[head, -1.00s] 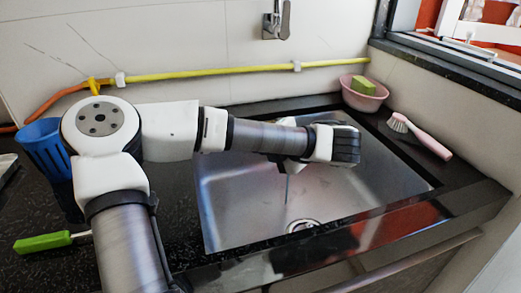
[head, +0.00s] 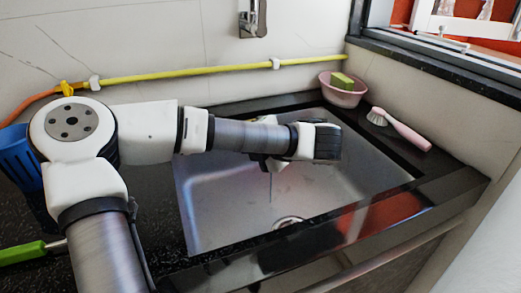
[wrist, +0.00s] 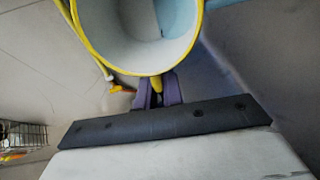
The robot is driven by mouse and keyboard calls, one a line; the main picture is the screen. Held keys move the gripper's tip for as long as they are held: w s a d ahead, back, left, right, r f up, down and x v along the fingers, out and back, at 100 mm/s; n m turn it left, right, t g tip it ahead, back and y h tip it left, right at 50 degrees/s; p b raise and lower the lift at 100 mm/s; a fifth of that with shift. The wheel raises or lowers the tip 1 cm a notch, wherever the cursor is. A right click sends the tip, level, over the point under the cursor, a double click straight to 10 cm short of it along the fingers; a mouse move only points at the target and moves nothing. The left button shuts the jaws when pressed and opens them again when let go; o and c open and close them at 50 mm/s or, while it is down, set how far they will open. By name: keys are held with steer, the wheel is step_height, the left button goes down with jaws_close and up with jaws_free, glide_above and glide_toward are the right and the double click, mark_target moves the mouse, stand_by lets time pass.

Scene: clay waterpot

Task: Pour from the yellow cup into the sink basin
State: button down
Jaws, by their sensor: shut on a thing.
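The yellow cup (wrist: 140,52) fills the top of the wrist view, with a yellow rim and a pale inside; its mouth faces the camera. My gripper (wrist: 158,90) has its purple fingers shut on a yellow part of the cup just below the rim. In the head view, the end of my arm is over the sink basin (head: 212,215), and it hides the cup and fingertips. A thin pale line drops from under it towards the drain; it looks like a stream of liquid. The basin is steel and set in a dark counter.
A pink bowl (head: 342,95) with a green sponge (head: 341,80) and a pink brush (head: 402,130) lie on the counter behind and right of the basin. A blue container (head: 22,160) and a green-handled tool (head: 25,253) are at left. A yellow pipe (head: 190,72) runs along the wall.

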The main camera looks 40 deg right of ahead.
steer(key=shift+s+f+t+b, duration=0.15)
steer(key=shift+t+b, duration=0.15)
steer(key=shift+b, duration=0.9)
steer(key=shift+t, duration=0.3)
steer(key=shift+s+d+r+t+y+p, duration=0.1)
steer(key=shift+r+t+y+p, duration=0.2)
steer(key=shift+p, duration=1.65)
steer(key=shift+t+p, duration=0.3)
steer(key=shift+p, duration=0.9)
steer(key=shift+f, duration=0.15)
